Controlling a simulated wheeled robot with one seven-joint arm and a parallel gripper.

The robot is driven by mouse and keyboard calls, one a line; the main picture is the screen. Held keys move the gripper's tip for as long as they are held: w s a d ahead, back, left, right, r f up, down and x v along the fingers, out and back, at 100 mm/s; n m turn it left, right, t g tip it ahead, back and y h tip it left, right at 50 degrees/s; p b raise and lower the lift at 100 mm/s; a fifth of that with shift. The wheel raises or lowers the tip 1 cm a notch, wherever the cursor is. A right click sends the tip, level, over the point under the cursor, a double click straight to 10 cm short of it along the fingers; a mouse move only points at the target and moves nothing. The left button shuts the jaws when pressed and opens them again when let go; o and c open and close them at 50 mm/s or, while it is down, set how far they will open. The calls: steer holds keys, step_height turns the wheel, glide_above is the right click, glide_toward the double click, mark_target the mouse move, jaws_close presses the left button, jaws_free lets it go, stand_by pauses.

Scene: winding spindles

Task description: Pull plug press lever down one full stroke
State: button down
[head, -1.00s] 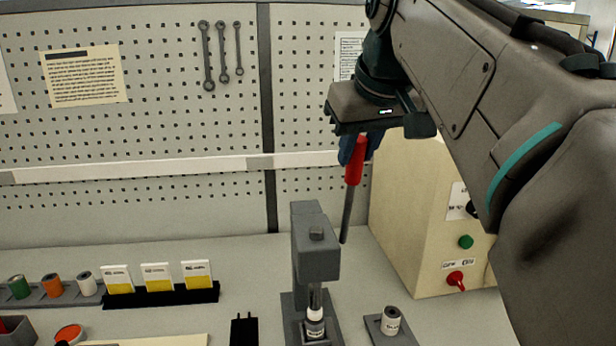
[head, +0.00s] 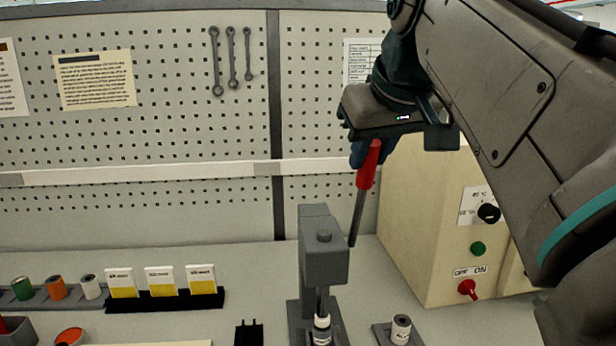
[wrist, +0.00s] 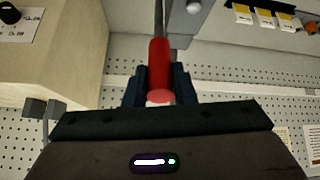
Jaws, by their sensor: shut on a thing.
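The plug press (head: 323,258) is a grey upright block on a base, near the middle of the bench. Its lever (head: 360,200) is a dark rod with a red grip, leaning up and to the right from the press's right side. My gripper (head: 366,152) is shut on the red grip near its upper end. In the wrist view the red grip (wrist: 159,70) sits between the two dark fingers. A white-topped cylinder (head: 322,328) stands under the press ram. The lower joint of the lever is partly hidden behind the press.
A cream cabinet (head: 430,230) with a knob, green button and red switch stands close to the right of the lever. A small holder with a cylinder (head: 401,329) is right of the press. Yellow-white cards (head: 160,281) and coloured spools (head: 56,288) stand left. A pegboard (head: 150,200) rises behind.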

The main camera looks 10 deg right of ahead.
steer(key=shift+s+f+t+b, duration=0.6)
steer(key=shift+s+f+b, duration=0.2)
steer(key=shift+b, duration=0.85)
steer(key=shift+s+r+b, duration=0.1)
steer(key=shift+s+b, duration=0.1)
steer(key=shift+b, duration=0.1)
steer(key=shift+s+b, duration=0.1)
steer(key=shift+b, duration=0.25)
